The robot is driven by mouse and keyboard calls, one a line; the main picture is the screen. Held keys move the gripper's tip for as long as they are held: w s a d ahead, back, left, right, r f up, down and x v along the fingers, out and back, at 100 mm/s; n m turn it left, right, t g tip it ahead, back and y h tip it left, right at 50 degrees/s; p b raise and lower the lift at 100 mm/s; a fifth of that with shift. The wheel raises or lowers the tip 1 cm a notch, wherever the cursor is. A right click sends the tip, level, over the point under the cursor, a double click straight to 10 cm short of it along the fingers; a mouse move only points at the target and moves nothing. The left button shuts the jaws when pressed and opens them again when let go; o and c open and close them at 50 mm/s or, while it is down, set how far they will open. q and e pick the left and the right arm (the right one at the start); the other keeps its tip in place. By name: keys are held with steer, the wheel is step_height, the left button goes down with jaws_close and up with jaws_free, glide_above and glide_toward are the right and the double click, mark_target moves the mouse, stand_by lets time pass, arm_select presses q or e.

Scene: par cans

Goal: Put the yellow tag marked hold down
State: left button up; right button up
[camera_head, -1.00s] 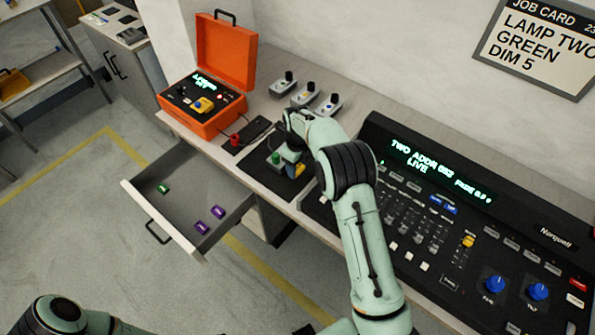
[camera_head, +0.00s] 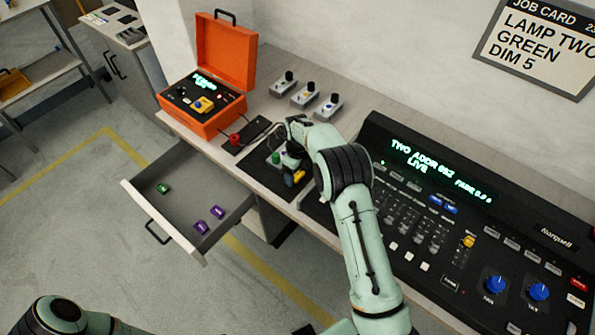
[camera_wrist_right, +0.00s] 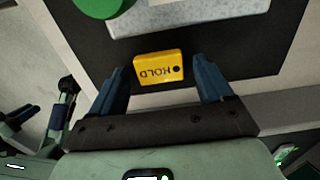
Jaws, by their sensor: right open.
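The yellow tag (camera_wrist_right: 158,67) marked HOLD lies on a black mat (camera_wrist_right: 245,60), its lettering upside down in the right wrist view. It also shows in the head view as a small yellow patch (camera_head: 300,176), partly covered by my gripper. My right gripper (camera_wrist_right: 165,85) is open, with one blue finger on each side of the tag's near part. Whether the fingers touch it I cannot tell. In the head view my right gripper (camera_head: 292,170) points down over the mat.
A grey unit with a green knob (camera_head: 276,157) stands on the mat beside the tag. An open orange case (camera_head: 205,105), several grey switch boxes (camera_head: 305,94) and a large black console (camera_head: 440,230) surround it. An open drawer (camera_head: 180,195) juts out from the bench front.

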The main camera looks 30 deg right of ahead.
mark_target(298, 175)
step_height(298, 175, up, 12)
steer(key=shift+r+p, duration=0.15)
steer(key=shift+p, duration=0.3)
stand_by(0.4)
